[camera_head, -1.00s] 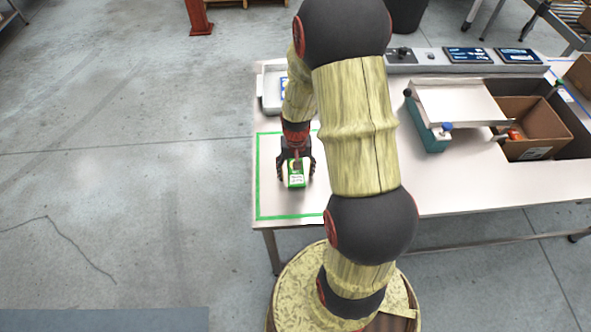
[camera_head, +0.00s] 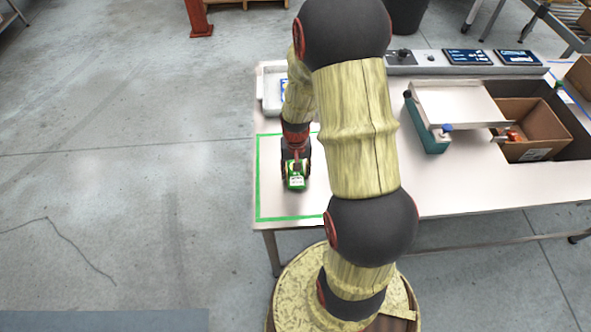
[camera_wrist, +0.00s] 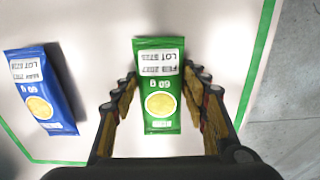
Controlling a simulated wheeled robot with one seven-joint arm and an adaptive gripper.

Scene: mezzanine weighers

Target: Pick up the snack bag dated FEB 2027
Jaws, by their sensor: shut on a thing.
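A green snack bag (camera_wrist: 158,86) with a yellow round picture lies between the fingers of my gripper (camera_wrist: 160,100) in the wrist view. Its white label shows a LOT line and a date that looks like FEB 2027. In the head view the green bag (camera_head: 296,182) shows at the tip of my gripper (camera_head: 296,170), inside the green taped outline on the table. My gripper is shut on it. A blue snack bag (camera_wrist: 41,92) lies to the left in the wrist view; its date is too small to read surely. My arm probably hides it in the head view.
The white table (camera_head: 480,185) has a green taped outline (camera_head: 257,180). A tray (camera_head: 271,95) with a blue item stands behind it. A scale (camera_head: 455,103) and a cardboard box (camera_head: 540,125) stand to the right. My arm hides the middle of the table.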

